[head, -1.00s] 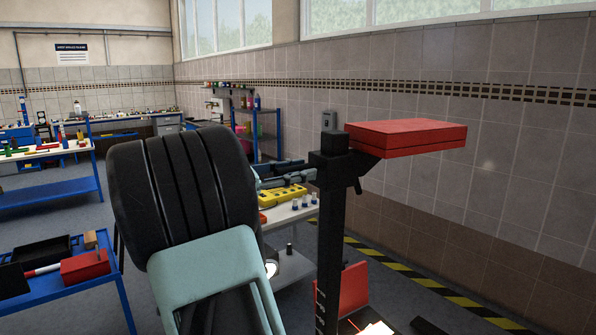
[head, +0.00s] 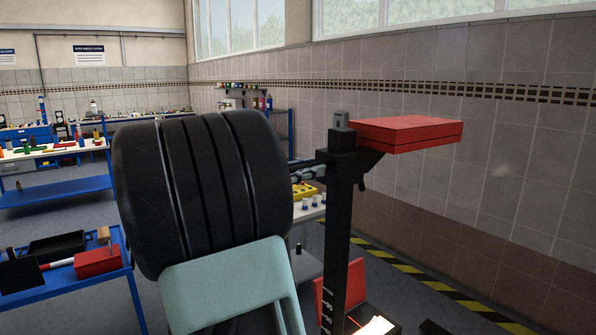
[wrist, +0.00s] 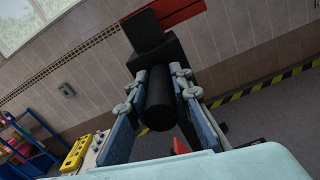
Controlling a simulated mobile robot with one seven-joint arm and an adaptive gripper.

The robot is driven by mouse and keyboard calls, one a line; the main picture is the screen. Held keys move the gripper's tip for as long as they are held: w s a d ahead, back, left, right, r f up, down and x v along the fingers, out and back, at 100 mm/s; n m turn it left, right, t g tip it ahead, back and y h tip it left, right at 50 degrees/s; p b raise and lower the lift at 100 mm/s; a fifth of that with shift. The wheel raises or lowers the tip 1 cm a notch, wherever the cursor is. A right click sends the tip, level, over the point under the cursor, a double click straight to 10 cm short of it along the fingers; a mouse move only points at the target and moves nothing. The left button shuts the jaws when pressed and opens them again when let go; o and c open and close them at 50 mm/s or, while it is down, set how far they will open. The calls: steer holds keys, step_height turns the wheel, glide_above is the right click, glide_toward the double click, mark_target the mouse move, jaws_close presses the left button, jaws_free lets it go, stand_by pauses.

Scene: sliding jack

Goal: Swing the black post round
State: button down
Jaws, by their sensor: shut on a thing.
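The black post (head: 338,240) stands upright right of centre in the head view, with a red pad (head: 408,131) on a bracket at its top right. My gripper (head: 312,168) reaches it from the left near its top, its fingers partly hidden behind my arm. In the wrist view, my gripper (wrist: 160,82) has its two fingers on either side of a short black cylinder (wrist: 160,105) that points towards the camera from the post. The fingers are shut on this part of the post. The red pad also shows at the top of the wrist view (wrist: 182,14).
A white table (head: 309,212) with a yellow case (head: 303,191) stands behind the post. A blue cart (head: 60,288) with a red box (head: 97,261) is at the left. A tiled wall and yellow-black floor stripe (head: 440,289) run along the right.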

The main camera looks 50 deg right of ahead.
steer(key=c, duration=1.7)
jaws_free()
steer(key=shift+c, duration=0.2)
steer(key=w+a, duration=0.2)
steer(key=a, duration=1)
steer(key=shift+w+d, duration=0.1)
